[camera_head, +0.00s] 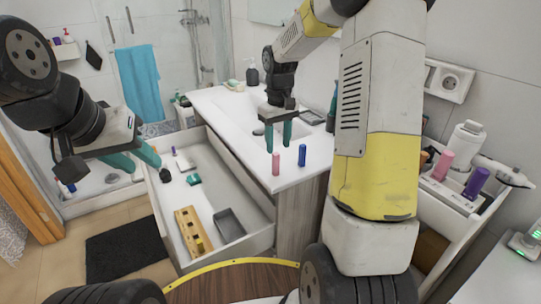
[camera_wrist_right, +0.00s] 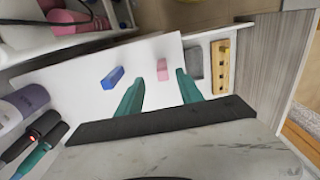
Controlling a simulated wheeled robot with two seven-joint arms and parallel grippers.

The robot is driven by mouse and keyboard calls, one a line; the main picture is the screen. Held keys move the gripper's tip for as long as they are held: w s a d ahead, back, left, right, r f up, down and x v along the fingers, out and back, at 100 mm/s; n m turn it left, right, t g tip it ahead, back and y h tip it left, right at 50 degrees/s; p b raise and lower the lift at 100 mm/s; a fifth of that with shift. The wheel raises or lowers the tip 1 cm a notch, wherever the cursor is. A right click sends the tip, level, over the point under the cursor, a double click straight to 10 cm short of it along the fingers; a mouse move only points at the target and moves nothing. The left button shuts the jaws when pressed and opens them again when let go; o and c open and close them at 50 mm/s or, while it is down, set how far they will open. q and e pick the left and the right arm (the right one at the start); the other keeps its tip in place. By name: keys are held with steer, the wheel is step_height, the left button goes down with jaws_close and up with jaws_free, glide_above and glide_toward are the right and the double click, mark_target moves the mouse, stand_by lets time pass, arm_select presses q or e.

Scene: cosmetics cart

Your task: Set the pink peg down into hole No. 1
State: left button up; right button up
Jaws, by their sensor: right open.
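The pink peg (camera_head: 276,164) stands upright on the white counter, near its front edge. It also shows in the right wrist view (camera_wrist_right: 162,70), between the lines of my fingers. My right gripper (camera_head: 278,149) is open and empty, pointing down just above or behind the pink peg; its fingers also show in the wrist view (camera_wrist_right: 157,82). A wooden block with holes (camera_head: 186,222) lies in the open drawer, with a small yellow piece (camera_head: 200,246) at its near end. Hole numbers are not readable. My left gripper (camera_head: 146,168) looks open and empty near the drawer's left side.
A blue peg (camera_head: 302,155) stands right of the pink one. A grey tray (camera_head: 229,225) lies beside the wooden block in the drawer (camera_head: 237,246). Small items lie at the drawer's far end. At right, a caddy holds a pink item (camera_head: 442,165) and a purple item (camera_head: 476,183).

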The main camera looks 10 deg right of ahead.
mark_target(276, 153)
steer(key=f, duration=0.6)
steer(key=shift+w+a+f, duration=0.1)
steer(key=shift+w+a, duration=0.05)
steer(key=shift+a, duration=0.1)
jaws_close()
